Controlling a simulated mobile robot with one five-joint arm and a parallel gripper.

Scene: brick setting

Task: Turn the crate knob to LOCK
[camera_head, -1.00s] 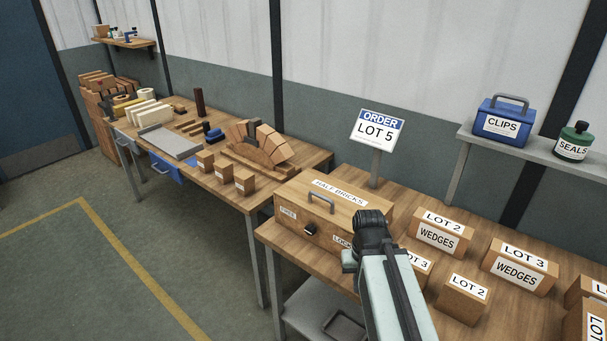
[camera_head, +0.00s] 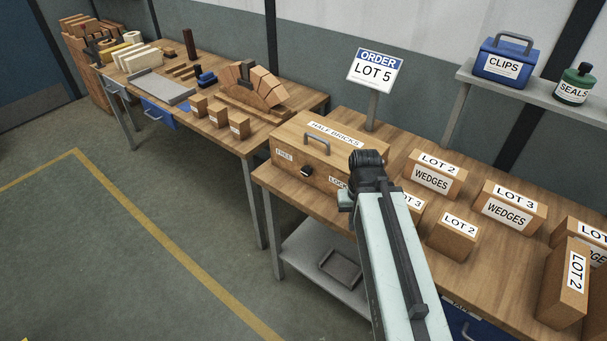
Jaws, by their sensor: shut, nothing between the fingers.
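The wooden crate (camera_head: 318,153) marked HALF BRICKS sits at the left end of the near bench, with a metal handle on its lid. Its front face carries a FREE label on the left and a LOCK label on the right, partly covered by my arm. The small black knob (camera_head: 306,171) is between the two labels; its pointing direction is too small to tell. My gripper (camera_head: 345,199) is shut and empty, at the crate's right front, right of the knob and apart from it. Its fingertips are mostly hidden by my arm.
Small boxes marked LOT 2 (camera_head: 453,237) and LOT 3 (camera_head: 508,212) stand to the right on the bench. An ORDER LOT 5 sign (camera_head: 375,71) rises behind the crate. A lower shelf (camera_head: 310,252) holds a tray. Floor to the left is clear.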

